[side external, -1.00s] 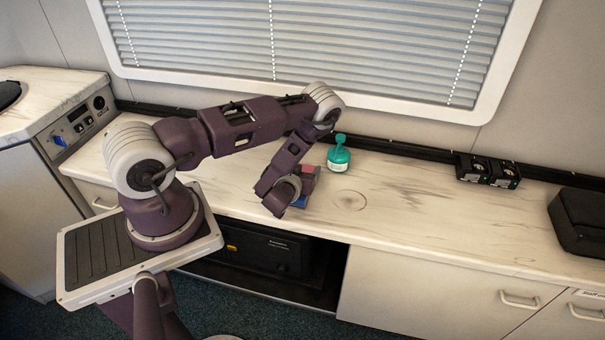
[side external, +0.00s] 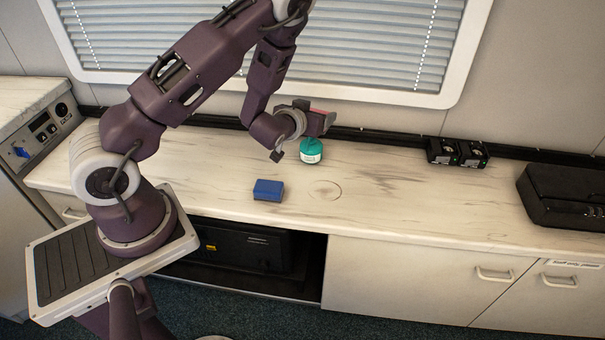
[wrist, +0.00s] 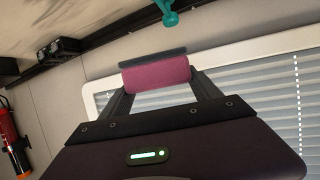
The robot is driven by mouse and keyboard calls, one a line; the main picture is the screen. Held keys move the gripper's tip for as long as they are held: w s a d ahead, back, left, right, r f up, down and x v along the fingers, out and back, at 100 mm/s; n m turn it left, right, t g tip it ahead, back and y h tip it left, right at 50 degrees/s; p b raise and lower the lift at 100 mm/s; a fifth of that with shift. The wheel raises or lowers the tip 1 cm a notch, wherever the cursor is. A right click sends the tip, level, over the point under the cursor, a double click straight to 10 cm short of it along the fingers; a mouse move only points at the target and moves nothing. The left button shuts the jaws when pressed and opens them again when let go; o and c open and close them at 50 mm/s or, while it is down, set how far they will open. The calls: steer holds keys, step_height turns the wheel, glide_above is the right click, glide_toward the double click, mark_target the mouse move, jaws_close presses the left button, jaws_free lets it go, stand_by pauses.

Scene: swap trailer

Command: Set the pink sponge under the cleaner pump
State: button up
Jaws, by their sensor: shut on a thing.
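The pink sponge (wrist: 158,78) is between the two fingers of my gripper (wrist: 160,90) in the wrist view, with a dark layer along its far edge. In the side view a small pink part (side external: 318,111) shows at my gripper (side external: 321,121), which is raised above the counter. The cleaner pump (side external: 311,151) is a teal bottle with a white label, upright on the counter. My gripper is in front of its top in this view, so the pump head is hidden. Part of the teal pump (wrist: 169,14) shows at the top of the wrist view.
A blue block, perhaps a sponge (side external: 268,190), lies alone near the counter's front edge. Black devices (side external: 457,153) stand at the back right, and a black case (side external: 565,195) lies at the far right. The counter (side external: 400,205) between them is clear. Window blinds (side external: 360,45) are behind.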

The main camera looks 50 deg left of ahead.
steer(key=w+d+r+m+t+h, duration=0.2)
steer(key=w+d+r+m+h, duration=0.15)
steer(key=d+r, duration=0.65)
steer(key=s+d+f+m+h, duration=0.1)
steer(key=d+h, duration=0.1)
steer(key=d, duration=0.3)
steer(key=s+f+n+g+y, duration=0.1)
steer(key=s+f+n+y, duration=0.3)
steer(key=f, duration=1.1)
steer(key=s+a+f, duration=0.3)
steer(key=s+f, duration=0.6)
steer(key=s, duration=0.4)
steer(key=shift+m, duration=0.45)
steer(key=w+a, duration=1.3)
step_height(320, 180, down, 3)
steer(key=shift+d+f, duration=0.1)
steer(key=shift+f, duration=0.2)
